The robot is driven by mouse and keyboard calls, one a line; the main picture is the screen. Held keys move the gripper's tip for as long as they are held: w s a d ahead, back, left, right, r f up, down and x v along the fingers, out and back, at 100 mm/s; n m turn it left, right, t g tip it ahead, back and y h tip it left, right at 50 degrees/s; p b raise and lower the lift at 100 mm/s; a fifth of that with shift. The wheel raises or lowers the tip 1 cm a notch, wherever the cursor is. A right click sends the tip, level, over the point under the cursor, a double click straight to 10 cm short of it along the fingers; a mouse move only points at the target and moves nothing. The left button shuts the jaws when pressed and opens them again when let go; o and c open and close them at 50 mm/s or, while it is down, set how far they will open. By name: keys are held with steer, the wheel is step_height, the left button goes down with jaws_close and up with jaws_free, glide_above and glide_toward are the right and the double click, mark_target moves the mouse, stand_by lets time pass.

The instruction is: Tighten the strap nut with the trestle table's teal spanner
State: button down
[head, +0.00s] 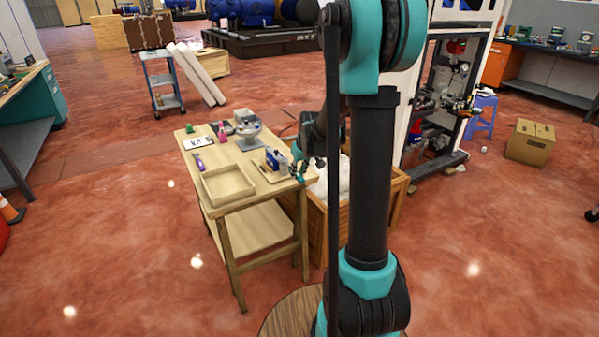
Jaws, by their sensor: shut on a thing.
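The wooden trestle table (237,220) stands left of my arm. My gripper (298,172) is low over the table's right edge, close beside a small blue part on a tray (275,160). It is shut, with a small bit of teal at the jaws. That fits the teal spanner, but its shape is too small to make out. No other teal spanner shows on the table. I cannot make out the strap nut. Part of the open white frame (400,125) with gauges and fittings is hidden behind my arm.
The table also holds an empty wooden tray (228,184), a purple tool (198,160), a white card (198,143) and a grey device (247,130). A wooden crate (318,225) stands against its right side. A cardboard box (530,142) and blue stool (483,112) are right.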

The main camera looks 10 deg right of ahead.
steer(key=shift+s+a+m+h, duration=0.25)
steer(key=shift+a+m+h, duration=0.15)
steer(key=shift+a+m, duration=0.55)
steer(key=shift+a, duration=0.1)
steer(key=shift+a+m+h, duration=0.4)
steer(key=shift+a+m, duration=0.75)
steer(key=shift+a, duration=0.15)
steer(key=shift+a, duration=0.15)
steer(key=shift+w+a+m+h, duration=0.25)
steer(key=shift+a+m+h, duration=0.15)
steer(key=shift+a+m, duration=0.75)
steer(key=shift+a, duration=0.1)
